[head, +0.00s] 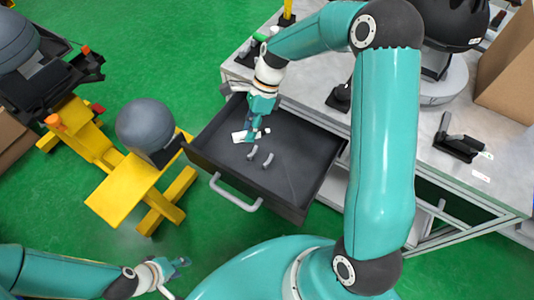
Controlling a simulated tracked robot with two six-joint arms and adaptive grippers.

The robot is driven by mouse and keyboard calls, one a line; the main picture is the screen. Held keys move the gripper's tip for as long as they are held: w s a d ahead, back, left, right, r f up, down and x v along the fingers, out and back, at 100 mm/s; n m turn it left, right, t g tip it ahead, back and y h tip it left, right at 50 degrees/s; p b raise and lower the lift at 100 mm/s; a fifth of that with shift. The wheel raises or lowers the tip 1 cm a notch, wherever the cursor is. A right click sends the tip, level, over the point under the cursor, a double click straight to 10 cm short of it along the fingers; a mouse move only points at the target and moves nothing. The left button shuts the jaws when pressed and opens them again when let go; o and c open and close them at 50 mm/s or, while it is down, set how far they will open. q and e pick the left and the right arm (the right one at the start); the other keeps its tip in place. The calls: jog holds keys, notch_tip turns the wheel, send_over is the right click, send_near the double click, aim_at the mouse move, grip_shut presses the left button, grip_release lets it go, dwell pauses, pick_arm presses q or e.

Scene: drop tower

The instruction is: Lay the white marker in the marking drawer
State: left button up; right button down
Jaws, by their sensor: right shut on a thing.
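The marking drawer (297,180) is pulled open below the workbench, dark inside with a pale handle at its front. My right gripper (252,132) reaches down over the drawer from the bench side. It is shut on the white marker (239,137), whose pale body shows beside the fingers, inside the drawer outline. The fingers hide part of the marker. I cannot tell whether the marker touches the drawer floor. My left gripper (176,275) is at the lower left, open and empty, well away from the drawer.
Small grey curved pieces (268,160) lie in the drawer. Green-capped things (259,37) stand on the grey workbench (440,187) near its back left. A black device (458,147) sits at the right. A yellow stand (125,190) with a grey ball (145,124) is left of the drawer.

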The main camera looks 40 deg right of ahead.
jog(key=d+f+m+t+b, duration=0.1)
jog(key=f+m+b, duration=0.2)
jog(key=s+d+f+m+t+b, duration=0.1)
jog(key=f+m+b, duration=0.2)
jog(key=f+b, duration=0.1)
jog(key=d+f+m+t+b, duration=0.1)
jog(key=f+m+b, duration=0.2)
jog(key=f, duration=0.1)
jog(key=shift+s+d+m+t+b, duration=0.2)
jog(key=shift+s+m+t+b, duration=0.1)
jog(key=shift+t, duration=0.1)
jog(key=shift+f, duration=0.25)
pick_arm(q)
notch_tip(320, 180, down, 14)
jog(key=shift+r+b, duration=0.2)
jog(key=shift+b, duration=0.15)
pick_arm(e)
jog(key=shift+f, duration=0.65)
pick_arm(q)
jog(key=shift+r, duration=0.3)
pick_arm(e)
jog(key=shift+s, duration=0.25)
jog(key=c, duration=0.9)
grip_release()
